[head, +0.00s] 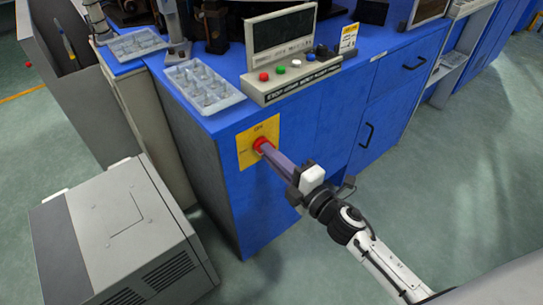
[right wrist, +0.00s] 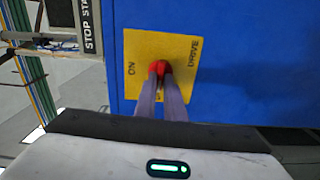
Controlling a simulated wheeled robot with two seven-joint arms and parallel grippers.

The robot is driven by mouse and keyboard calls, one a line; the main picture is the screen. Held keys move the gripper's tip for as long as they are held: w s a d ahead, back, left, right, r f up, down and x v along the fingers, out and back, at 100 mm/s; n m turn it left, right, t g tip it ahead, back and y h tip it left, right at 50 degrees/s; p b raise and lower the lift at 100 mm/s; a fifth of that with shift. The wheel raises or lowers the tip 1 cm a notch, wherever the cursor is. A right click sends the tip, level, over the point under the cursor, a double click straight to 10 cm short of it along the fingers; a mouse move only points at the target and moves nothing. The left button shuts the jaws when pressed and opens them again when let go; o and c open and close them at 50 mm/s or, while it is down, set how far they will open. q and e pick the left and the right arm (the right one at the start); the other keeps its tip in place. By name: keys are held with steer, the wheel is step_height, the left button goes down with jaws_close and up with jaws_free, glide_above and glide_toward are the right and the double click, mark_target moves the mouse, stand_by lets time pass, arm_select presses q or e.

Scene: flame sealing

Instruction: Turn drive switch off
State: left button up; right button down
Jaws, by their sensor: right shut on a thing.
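The drive switch is a red knob (head: 261,145) on a yellow plate (head: 245,154) on the front of the blue cabinet. In the right wrist view the red knob (right wrist: 160,70) sits near the middle of the yellow plate (right wrist: 180,50), which carries the words ON and DRIVE. My right gripper (head: 267,150) reaches in from the lower right, its long fingers shut on the red knob. In the right wrist view its two fingertips (right wrist: 160,78) lie against the knob and hide part of it and of the lower lettering. My left gripper does not show.
The blue cabinet (head: 300,140) carries a control panel (head: 292,82) with several coloured buttons and clear trays (head: 203,86) on its top. A grey box unit (head: 120,230) stands on the floor at lower left. Open green floor (head: 470,190) lies to the right.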

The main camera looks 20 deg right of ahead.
steer(key=shift+n, duration=0.4)
steer(key=c, duration=1.8)
jaws_free()
steer(key=shift+c, duration=0.2)
steer(key=v, duration=1)
steer(key=shift+s, duration=0.2)
